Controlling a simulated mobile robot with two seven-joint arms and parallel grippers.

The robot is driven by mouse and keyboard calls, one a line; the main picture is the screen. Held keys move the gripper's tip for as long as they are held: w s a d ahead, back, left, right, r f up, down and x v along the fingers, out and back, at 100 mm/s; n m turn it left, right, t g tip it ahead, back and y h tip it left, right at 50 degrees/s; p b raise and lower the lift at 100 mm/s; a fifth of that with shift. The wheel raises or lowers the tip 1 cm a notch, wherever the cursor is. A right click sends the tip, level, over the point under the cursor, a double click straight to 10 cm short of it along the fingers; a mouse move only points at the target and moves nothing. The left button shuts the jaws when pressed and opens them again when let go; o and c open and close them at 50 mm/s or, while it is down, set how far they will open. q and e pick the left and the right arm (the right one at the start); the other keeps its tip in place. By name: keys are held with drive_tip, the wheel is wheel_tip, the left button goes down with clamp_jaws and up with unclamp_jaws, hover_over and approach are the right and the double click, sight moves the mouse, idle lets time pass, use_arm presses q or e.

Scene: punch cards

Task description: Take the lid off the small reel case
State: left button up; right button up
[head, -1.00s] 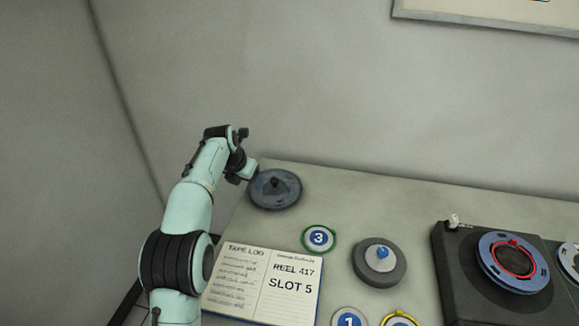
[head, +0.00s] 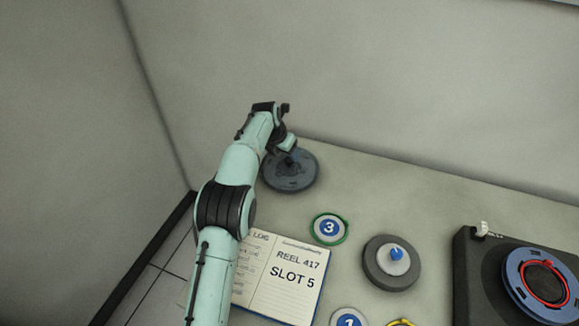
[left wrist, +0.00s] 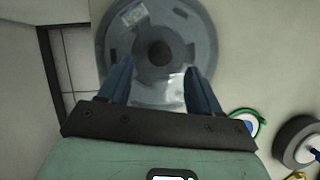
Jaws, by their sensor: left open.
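A round grey-blue case (head: 297,178) with a flat lid lies at the back left of the table. Its lid also shows in the left wrist view (left wrist: 200,30), with a dark round knob (left wrist: 160,52) at its centre and pale label-like patches. My left gripper (head: 291,150) is above the case, partly covering it in the head view. In the left wrist view the two fingers of this gripper (left wrist: 158,76) are open and empty, and the knob lies centred between them, slightly past their tips. I cannot tell the height of the fingertips over the lid. My right gripper is not in view.
An open log book (head: 285,290) reads REEL 417, SLOT 5. A green-rimmed disc marked 3 (head: 329,229), a disc marked 1 (head: 348,320) and a grey round piece with a blue knob (head: 391,264) lie nearby. A dark tape machine (head: 480,285) stands at right. Walls close off the back and left.

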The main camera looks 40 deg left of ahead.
sight(290, 159)
use_arm(q)
drive_tip(key=x, duration=0.5)
drive_tip(key=shift+d, duration=0.1)
drive_tip(key=c, duration=1.1)
drive_tip(key=shift+c, duration=0.2)
